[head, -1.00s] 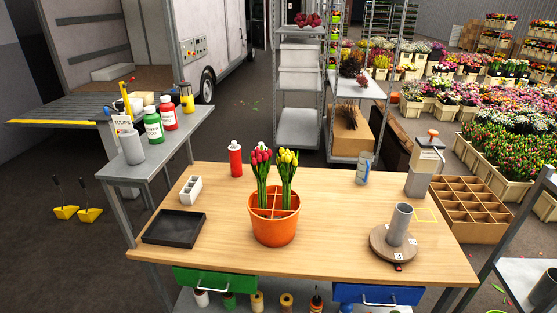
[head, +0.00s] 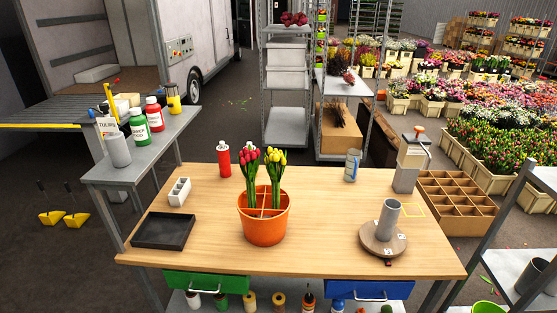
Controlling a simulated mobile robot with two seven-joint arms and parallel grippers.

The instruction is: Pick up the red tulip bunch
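The red tulip bunch (head: 249,168) stands upright in the orange pot (head: 264,226) near the middle of the wooden table. The pot is split into compartments by dividers, and the red bunch is in a back left one. A yellow tulip bunch (head: 275,166) stands close beside it on the right, the leaves nearly touching. The lower stems of both are hidden inside the pot. Neither of my grippers shows in the head view.
On the table (head: 322,197) are a black tray (head: 164,231), a white block with holes (head: 179,192), a red bottle (head: 224,159), a glass jar (head: 352,165), a grey cylinder (head: 388,219) on a round turntable (head: 383,244), and a grey dispenser (head: 408,168). Free room lies right of the pot.

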